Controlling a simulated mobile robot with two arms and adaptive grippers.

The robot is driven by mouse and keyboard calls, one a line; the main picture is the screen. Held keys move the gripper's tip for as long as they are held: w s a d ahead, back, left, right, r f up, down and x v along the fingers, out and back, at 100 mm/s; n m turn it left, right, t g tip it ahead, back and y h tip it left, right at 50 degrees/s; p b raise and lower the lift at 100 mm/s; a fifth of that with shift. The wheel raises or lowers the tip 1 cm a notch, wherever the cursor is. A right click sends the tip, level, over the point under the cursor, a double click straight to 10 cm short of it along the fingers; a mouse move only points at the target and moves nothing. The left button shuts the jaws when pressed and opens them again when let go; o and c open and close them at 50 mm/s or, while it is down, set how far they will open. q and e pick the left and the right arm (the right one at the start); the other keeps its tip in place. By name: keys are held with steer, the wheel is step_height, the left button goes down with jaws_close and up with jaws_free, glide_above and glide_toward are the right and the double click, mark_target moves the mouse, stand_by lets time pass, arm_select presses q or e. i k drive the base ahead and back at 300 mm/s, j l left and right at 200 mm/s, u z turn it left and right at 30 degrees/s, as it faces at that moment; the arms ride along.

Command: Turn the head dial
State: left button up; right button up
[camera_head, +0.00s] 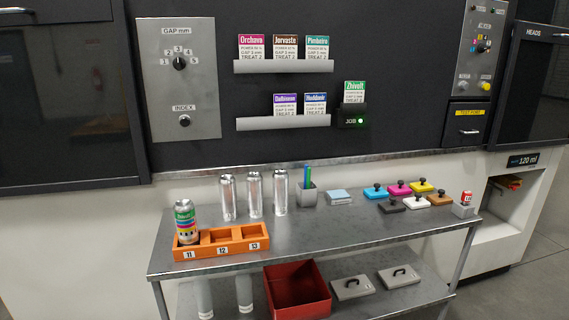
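A grey panel (481,50) at the upper right carries a small dark dial (481,47) with coloured marks around it. Its lettering is too small to read, so I cannot tell its setting or confirm that it is the head dial. A second panel (207,105) at the left has a black dial (179,63) under "GAP mm" with numbers around it, and a black knob (185,121) under "INDEX". Neither of my grippers shows in this view.
Below the wall, a metal table (330,229) holds an orange numbered rack (221,250) with one printed can (186,222), several plain cans (254,194) and coloured pads (398,187). A yellow button (485,86) sits low on the right panel. Recipe cards (285,47) stand on wall ledges.

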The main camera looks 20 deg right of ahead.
mark_target(482, 47)
steer(key=l+u, duration=0.15)
steer(key=l, duration=0.6)
steer(key=i+l+u, duration=0.2)
steer(key=l, duration=0.5)
steer(key=k+l+u, duration=0.15)
steer(key=l, duration=0.55)
steer(key=l+u, duration=0.2)
steer(key=l, duration=0.55)
steer(key=k+l+u, duration=0.15)
steer(key=l, duration=0.55)
